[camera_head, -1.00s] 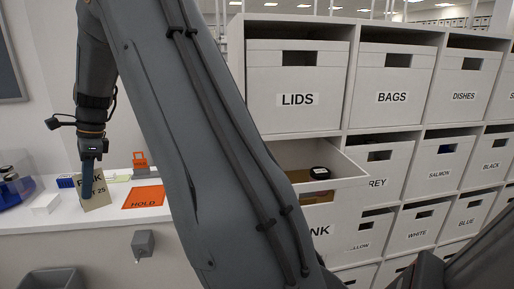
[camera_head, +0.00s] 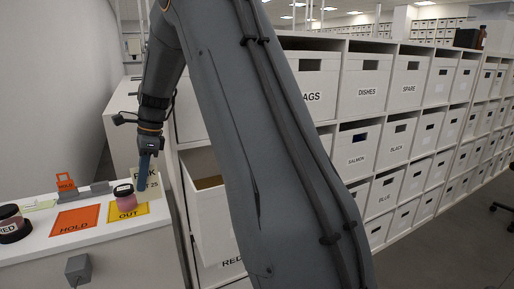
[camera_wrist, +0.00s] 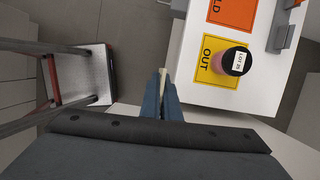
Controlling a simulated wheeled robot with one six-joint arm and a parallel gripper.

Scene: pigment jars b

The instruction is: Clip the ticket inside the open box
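My gripper (camera_head: 143,183) is shut on the ticket (camera_head: 152,184), a beige card with dark lettering, partly hidden by the fingers. The ticket hangs upright near the right end of the white counter. In the wrist view, the fingers (camera_wrist: 163,82) are close together, with the ticket's thin pale edge (camera_wrist: 163,74) between them. An open white box (camera_head: 208,220) juts from the shelving, right of the gripper. My arm hides part of it, and only a little of its brown interior shows. The ticket is outside the box.
A pink jar with a black lid (camera_head: 124,200) stands on the yellow OUT mat (camera_head: 140,213), close to the gripper. A stool-like metal object (camera_wrist: 82,75) stands on the floor.

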